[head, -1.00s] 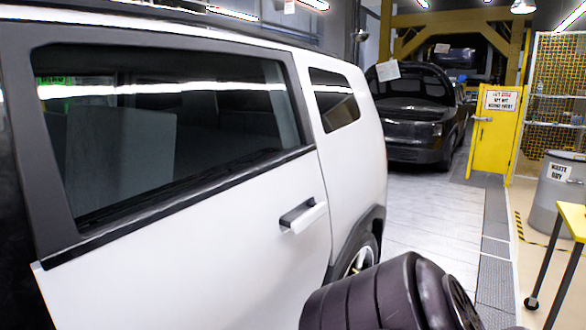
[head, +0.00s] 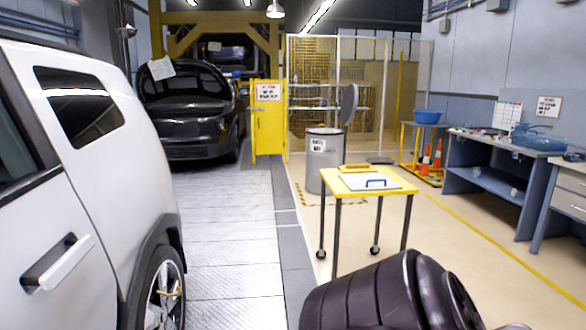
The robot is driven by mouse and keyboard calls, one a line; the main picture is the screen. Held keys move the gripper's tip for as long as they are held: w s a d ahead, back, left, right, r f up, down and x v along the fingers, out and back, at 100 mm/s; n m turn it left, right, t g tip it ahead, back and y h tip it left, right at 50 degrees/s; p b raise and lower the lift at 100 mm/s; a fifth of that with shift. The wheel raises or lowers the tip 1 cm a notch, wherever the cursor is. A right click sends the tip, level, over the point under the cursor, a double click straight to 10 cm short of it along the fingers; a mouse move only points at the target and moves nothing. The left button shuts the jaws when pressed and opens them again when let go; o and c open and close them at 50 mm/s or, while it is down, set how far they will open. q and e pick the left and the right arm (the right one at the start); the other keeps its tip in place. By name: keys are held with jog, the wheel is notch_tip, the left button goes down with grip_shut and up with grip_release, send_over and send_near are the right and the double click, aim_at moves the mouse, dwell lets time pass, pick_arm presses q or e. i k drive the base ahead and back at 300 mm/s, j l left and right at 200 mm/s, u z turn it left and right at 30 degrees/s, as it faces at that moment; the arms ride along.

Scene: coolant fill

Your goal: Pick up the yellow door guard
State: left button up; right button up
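A yellow-topped cart (head: 340,185) stands ahead, right of centre in the head view. A small yellow piece (head: 354,168) lies at the back of its top; it looks like the yellow door guard, but it is too small to be certain. In front of it on the same top lies a flat white piece with a blue handle (head: 376,183). Neither of my grippers is in view. A dark, rounded part at the bottom right seems to be mine.
A white car (head: 92,175) fills the left side. A grey waste bin (head: 325,160) stands behind the cart, near a yellow gate panel (head: 267,125). A workbench (head: 495,170) lines the right wall. The floor right of the cart is clear.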

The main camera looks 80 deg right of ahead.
aim_at(367, 167)
jog(key=z, duration=3)
jog(key=i+u, duration=0.15)
jog(key=u, duration=0.5)
jog(key=i, duration=5.15)
jog(key=j, duration=0.15)
